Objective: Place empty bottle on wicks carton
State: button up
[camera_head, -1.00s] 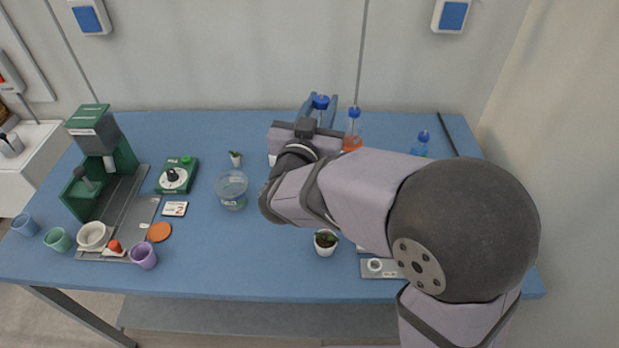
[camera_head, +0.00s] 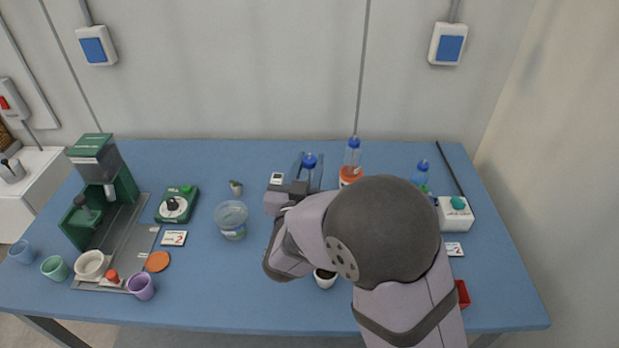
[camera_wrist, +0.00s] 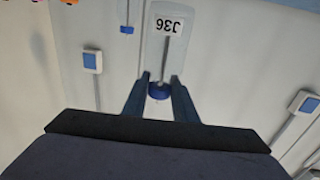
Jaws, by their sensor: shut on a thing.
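The empty bottle is clear with a blue cap. Its cap shows in the head view (camera_head: 310,159) between the blue fingers of my gripper (camera_head: 309,167). In the wrist view the bottle (camera_wrist: 178,50) appears upside down, with a dark tube inside, no liquid visible and a white label reading J36. The fingers of my gripper (camera_wrist: 160,80) are shut on it near the blue cap. In the head view my wrist and arm hide its lower body. I cannot identify the wicks carton; my arm covers much of the right middle of the table.
A white box with a teal knob (camera_head: 454,213) is at right. A small pot (camera_head: 325,281) is partly hidden.

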aim_at(309, 178)
jog(key=shift+f, duration=2.05)
jog(key=shift+f, duration=0.15)
jog(key=o, duration=1)
jog(key=shift+s, duration=0.1)
jog(key=s+b, duration=0.1)
jog(key=s, duration=0.3)
jog(key=s+a, duration=0.1)
jog(key=s, duration=0.2)
jog(key=s+b, duration=0.1)
jog(key=s, duration=0.3)
jog(key=shift+s+a+b, duration=0.3)
jog(key=shift+s+a, duration=0.05)
jog(key=shift+a, duration=0.05)
